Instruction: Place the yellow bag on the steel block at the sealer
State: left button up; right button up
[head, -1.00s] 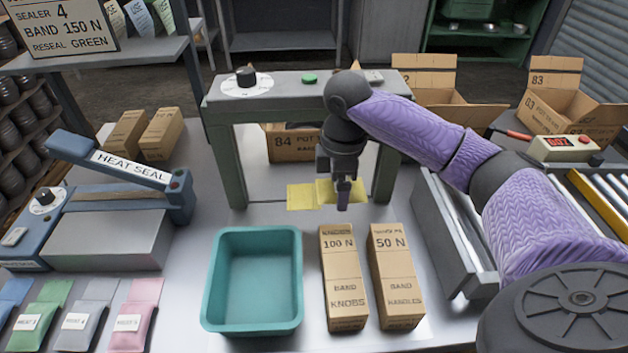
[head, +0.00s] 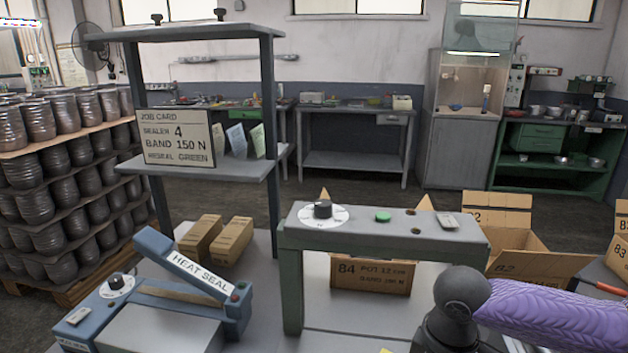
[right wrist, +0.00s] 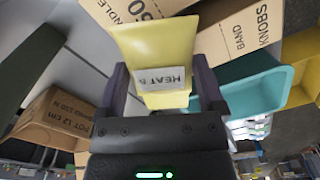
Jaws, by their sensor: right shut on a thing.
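The yellow bag (right wrist: 155,45) is between the fingers of my right gripper (right wrist: 162,70) in the right wrist view, with a white label reading HEAT facing the camera upside down. My right gripper is shut on it. In the head view my right arm comes in at the lower right, and its gripper is below the picture edge. The blue heat sealer (head: 190,285) stands at the lower left of the head view, with its arm raised. The grey steel block (head: 165,334) lies in front of it, its top bare where visible. My left gripper is not in view.
A green-grey press frame (head: 390,235) stands between my right arm and the sealer. Two small cartons (head: 215,240) stand behind the sealer. A job card (head: 175,137) reads SEALER 4, BAND 150 N, RESEAL GREEN. A teal tray (right wrist: 255,92) and cartons show in the right wrist view.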

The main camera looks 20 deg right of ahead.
jog(key=w+a+r+m, duration=0.2)
jog(key=a+m, duration=0.1)
jog(key=a, duration=0.4)
jog(key=w+a+r+m, duration=0.2)
jog(key=a+m, duration=0.1)
jog(key=a, duration=0.5)
jog(key=shift+r+m+b, duration=0.25)
jog(key=shift+m+b, duration=0.05)
jog(key=shift+b, duration=0.15)
jog(key=shift+w+d, duration=0.1)
